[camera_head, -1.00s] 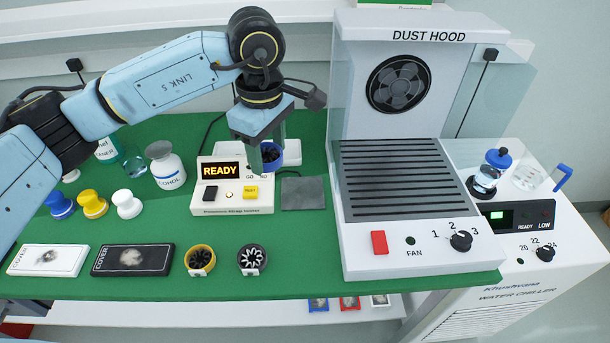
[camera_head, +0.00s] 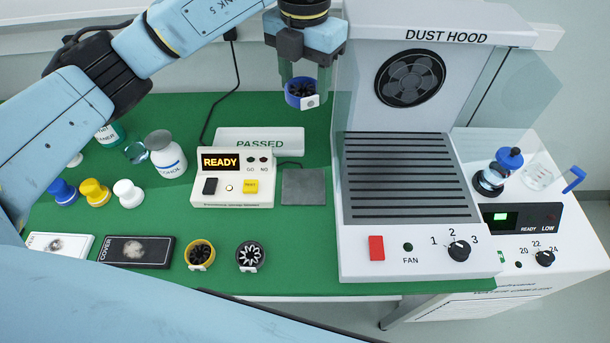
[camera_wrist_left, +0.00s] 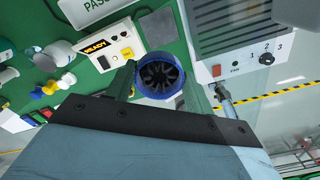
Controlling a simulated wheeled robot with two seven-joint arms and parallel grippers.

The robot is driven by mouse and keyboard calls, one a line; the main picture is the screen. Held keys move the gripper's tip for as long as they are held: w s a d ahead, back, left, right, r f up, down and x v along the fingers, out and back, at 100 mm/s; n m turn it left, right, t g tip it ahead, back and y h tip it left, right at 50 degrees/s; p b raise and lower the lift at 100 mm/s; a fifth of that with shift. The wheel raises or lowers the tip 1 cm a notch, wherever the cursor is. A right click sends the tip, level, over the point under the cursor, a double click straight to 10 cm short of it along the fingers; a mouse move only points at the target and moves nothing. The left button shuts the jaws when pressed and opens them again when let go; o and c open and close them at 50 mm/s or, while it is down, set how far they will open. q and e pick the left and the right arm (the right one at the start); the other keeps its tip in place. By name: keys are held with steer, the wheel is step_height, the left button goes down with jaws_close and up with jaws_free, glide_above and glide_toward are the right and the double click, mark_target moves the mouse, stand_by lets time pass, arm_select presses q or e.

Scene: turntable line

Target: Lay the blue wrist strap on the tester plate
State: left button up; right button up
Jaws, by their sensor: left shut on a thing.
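The blue wrist strap (camera_head: 302,93) is a round blue band with a black inside and a small white tag. My left gripper (camera_head: 303,84) is shut on it and holds it in the air, in front of the dust hood's left side. The strap also shows in the left wrist view (camera_wrist_left: 160,75), between the fingers. The tester plate (camera_head: 303,187) is a bare grey square on the green mat, right of the strap tester (camera_head: 232,177), whose display reads READY. My right gripper is not in view; a blue arm link of mine crosses the bottom left.
A PASSED tray (camera_head: 260,141) lies behind the tester. Yellow (camera_head: 201,254) and black (camera_head: 250,256) straps lie at the front. The dust hood (camera_head: 410,200) stands close right of the plate. Bottles and coloured pegs are at the left.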

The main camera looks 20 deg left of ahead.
arm_select(q)
steer(key=b, duration=0.1)
glide_above(304, 185)
step_height(304, 185, down, 21)
steer(key=shift+f, duration=2.7)
steer(key=shift+f+b, duration=0.2)
steer(key=shift+b, duration=0.15)
steer(key=o, duration=0.9)
steer(key=shift+o, duration=0.2)
steer(key=shift+r, duration=0.1)
steer(key=shift+w+r, duration=0.1)
steer(key=shift+r, duration=0.2)
step_height(304, 185, up, 12)
steer(key=shift+f, duration=0.2)
